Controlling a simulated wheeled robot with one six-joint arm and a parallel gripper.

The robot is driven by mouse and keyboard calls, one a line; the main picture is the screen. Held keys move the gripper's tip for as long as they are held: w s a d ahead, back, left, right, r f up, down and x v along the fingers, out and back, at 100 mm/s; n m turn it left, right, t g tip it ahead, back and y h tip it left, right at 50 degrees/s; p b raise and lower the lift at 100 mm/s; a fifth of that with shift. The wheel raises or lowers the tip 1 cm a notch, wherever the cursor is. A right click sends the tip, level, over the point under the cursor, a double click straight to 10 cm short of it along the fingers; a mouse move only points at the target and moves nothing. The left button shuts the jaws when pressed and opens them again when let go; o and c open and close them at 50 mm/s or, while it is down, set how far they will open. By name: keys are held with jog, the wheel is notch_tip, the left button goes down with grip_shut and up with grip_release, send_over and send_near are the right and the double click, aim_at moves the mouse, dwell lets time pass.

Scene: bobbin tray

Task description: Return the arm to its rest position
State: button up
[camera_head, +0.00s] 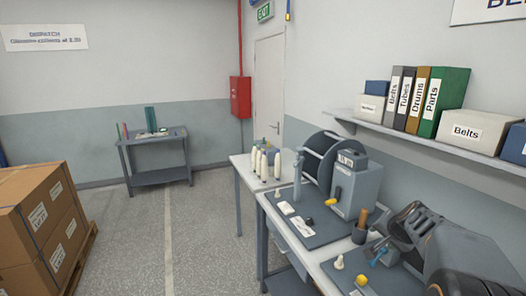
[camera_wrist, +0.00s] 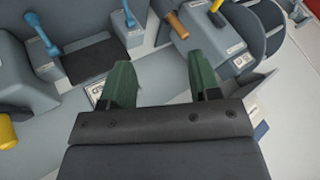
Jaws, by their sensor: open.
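My gripper (camera_wrist: 163,82) shows in the wrist view, with two green fingers spread apart and nothing between them. Its fingers point over a pale surface with a small printed label (camera_wrist: 98,93). Grey machine parts with blue levers (camera_wrist: 42,32) lie beyond the fingers at the left. No bobbin shows between or near the fingers in the wrist view.
In the head view, a grey winding machine (camera_head: 357,187) stands on the right bench, with several pale cones (camera_head: 264,165) on a white table behind. A wall shelf (camera_head: 430,137) holds binders and boxes. Stacked cartons (camera_head: 37,221) stand at left. The floor (camera_head: 200,240) between is clear.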

jog(key=s+a+f+n+g+b, duration=0.1)
jog(key=s+a+n, duration=0.4)
jog(key=s+a, duration=0.3)
jog(key=s+a+f+n+g+y+b, duration=0.1)
jog(key=s+a+n, duration=0.5)
jog(key=a, duration=0.8)
jog(key=s+f+g, duration=0.1)
jog(key=s, duration=0.2)
jog(key=shift+s+a+f, duration=0.2)
jog(key=shift+s+a, duration=0.05)
jog(key=shift+a, duration=0.05)
